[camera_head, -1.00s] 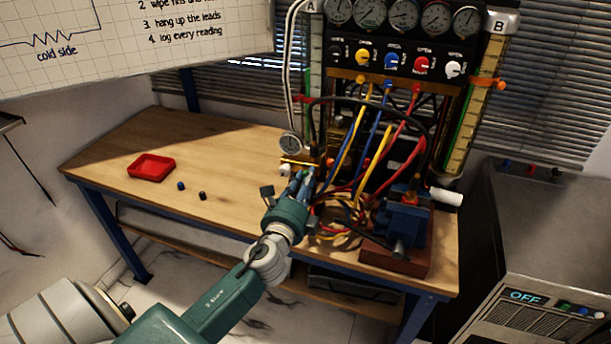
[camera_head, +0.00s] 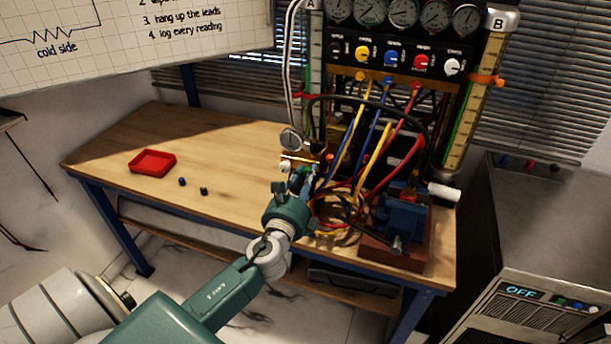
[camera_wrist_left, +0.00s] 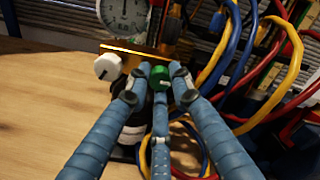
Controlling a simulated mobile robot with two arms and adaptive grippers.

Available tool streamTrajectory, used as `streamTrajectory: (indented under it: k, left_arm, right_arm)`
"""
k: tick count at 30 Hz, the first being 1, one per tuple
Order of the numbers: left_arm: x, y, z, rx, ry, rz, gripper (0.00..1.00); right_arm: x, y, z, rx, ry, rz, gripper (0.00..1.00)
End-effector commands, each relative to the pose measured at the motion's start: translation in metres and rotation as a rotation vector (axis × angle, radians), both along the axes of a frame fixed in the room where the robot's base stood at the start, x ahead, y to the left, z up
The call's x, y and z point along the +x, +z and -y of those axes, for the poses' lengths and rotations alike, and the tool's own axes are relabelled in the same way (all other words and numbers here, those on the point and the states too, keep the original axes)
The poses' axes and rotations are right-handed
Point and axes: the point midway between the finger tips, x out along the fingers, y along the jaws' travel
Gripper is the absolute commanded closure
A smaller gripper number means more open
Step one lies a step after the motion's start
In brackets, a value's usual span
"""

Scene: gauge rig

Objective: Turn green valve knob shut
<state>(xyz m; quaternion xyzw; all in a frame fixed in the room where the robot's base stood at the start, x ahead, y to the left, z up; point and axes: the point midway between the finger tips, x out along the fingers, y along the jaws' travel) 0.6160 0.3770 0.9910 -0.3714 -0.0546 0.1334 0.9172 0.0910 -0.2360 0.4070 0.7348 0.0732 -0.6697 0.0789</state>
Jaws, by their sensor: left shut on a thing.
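The green valve knob (camera_wrist_left: 160,77) shows in the left wrist view, on the brass fitting below a round white gauge (camera_wrist_left: 124,14). My left gripper (camera_wrist_left: 157,86) has its blue fingers closed around the knob's sides, hiding part of it. A white knob (camera_wrist_left: 107,67) sits just left of it on the same brass bar (camera_wrist_left: 125,52). In the head view my left gripper (camera_head: 296,180) reaches the base of the rig, and its fingers hide the green knob there. The small gauge (camera_head: 291,140) stands just above. My right gripper is not in view.
Yellow, blue and red hoses (camera_head: 362,140) hang close to the right of the gripper. A blue vise (camera_head: 403,220) stands at the table's right front. A red tray (camera_head: 153,163) and two small dark caps (camera_head: 182,181) lie left. The table's left is mostly clear.

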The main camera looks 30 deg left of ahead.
Motion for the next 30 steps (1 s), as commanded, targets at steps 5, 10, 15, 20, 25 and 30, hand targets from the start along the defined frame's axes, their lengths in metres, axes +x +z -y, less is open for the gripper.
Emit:
streamTrajectory:
  k: [5, 10, 15, 20, 25, 30]
  left_arm:
    - [0.0, -0.002, 0.001, -0.001, -0.003, -0.003, 0.67]
    - [0.0, -0.001, 0.001, -0.002, -0.002, -0.002, 0.6]
    - [-0.001, -0.001, 0.001, -0.001, -0.001, -0.001, 0.6]
    - [-0.016, -0.002, 0.006, -0.002, -0.002, -0.003, 0.6]
    - [-0.05, -0.003, 0.016, -0.004, -0.002, -0.006, 0.6]
    - [-0.084, -0.003, 0.026, -0.004, -0.001, -0.006, 0.6]
  right_arm:
    - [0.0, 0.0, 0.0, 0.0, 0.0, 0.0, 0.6]
    - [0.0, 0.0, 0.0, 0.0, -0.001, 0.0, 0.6]
    - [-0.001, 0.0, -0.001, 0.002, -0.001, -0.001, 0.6]
    - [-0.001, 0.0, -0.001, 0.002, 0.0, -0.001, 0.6]
    - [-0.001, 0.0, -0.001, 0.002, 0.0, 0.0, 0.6]
    - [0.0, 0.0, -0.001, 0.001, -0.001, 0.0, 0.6]
